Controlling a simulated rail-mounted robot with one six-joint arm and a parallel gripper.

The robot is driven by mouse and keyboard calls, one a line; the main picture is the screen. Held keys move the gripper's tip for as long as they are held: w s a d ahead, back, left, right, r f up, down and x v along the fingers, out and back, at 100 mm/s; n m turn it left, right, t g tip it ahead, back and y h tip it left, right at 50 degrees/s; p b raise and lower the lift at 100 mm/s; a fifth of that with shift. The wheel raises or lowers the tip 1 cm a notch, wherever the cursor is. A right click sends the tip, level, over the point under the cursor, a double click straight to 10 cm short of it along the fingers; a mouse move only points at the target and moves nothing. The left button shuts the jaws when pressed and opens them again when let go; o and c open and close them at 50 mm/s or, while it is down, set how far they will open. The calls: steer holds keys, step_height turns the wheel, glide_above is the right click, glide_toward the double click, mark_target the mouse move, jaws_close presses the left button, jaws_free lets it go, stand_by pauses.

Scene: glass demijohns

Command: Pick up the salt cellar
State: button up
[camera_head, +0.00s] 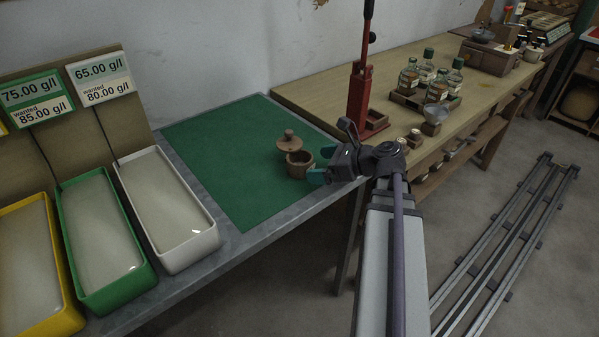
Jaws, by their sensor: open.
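The salt cellar (298,166) is a small round brown wooden pot standing on the green mat. A round lid (288,144) with a knob shows just behind its open top; I cannot tell whether it is attached. My gripper (321,165) has teal fingertips, is open and empty, and is at the right side of the salt cellar. The fingertips look very close to the pot; I cannot tell whether they touch it.
The green mat (225,165) is otherwise clear. White (208,242), green (145,275) and yellow (75,318) trays with liquid stand to the left. A red lever press (357,100) and bottles (409,76) stand on the wooden table behind. Floor rails (505,235) lie at right.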

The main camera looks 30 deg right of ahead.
mark_target(312, 164)
steer(key=b+x, duration=0.2)
steer(key=x, duration=0.3)
steer(key=shift+w+a+f, duration=0.15)
steer(key=shift+w+f, duration=0.05)
steer(key=shift+w, duration=0.15)
steer(key=shift+r, duration=0.1)
steer(key=c, duration=1)
